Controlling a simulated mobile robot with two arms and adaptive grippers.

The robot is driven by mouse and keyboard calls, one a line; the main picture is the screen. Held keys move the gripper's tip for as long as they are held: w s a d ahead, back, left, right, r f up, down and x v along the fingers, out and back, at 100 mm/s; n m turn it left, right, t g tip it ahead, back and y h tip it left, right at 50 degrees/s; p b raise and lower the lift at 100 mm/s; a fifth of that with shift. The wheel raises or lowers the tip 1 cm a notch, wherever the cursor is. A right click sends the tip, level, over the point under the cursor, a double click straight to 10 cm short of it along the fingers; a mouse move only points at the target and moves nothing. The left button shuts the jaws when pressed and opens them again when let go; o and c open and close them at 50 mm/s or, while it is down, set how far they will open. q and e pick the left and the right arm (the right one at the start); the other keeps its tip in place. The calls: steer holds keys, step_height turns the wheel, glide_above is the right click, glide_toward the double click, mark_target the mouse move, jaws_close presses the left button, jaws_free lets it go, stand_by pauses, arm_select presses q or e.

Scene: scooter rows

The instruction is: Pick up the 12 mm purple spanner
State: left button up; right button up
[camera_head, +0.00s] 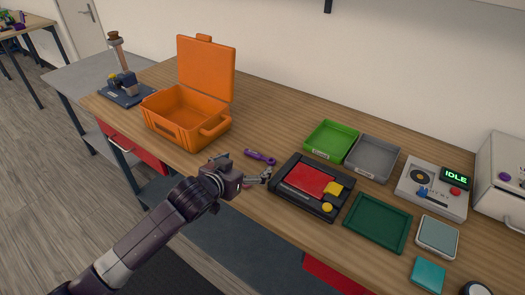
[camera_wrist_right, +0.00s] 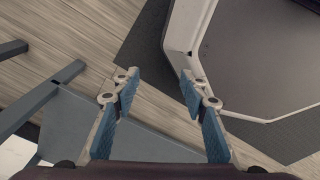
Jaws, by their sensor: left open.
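The purple spanner (camera_head: 259,157) lies on the wooden workbench, left of the black tray with a red panel. Its size marking is too small to read. My left gripper (camera_head: 262,178) is open and empty, just in front of the spanner on the near side and apart from it. My right gripper (camera_wrist_right: 157,88) has its blue-padded fingers apart with nothing between them. It points down at the floor and does not show in the head view.
An open orange case (camera_head: 185,112) stands on the workbench (camera_head: 280,110) to the left. The black tray (camera_head: 311,187) is close right of my left gripper. Behind it are a green bin (camera_head: 331,140) and a grey bin (camera_head: 372,157). A dark green tray (camera_head: 378,222) lies to the right.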

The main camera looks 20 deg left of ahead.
mark_target(258, 157)
arm_select(q)
steer(key=shift+p+x, duration=0.3)
steer(key=shift+x, duration=3.5)
steer(key=shift+r, duration=0.1)
steer(key=c, duration=1.3)
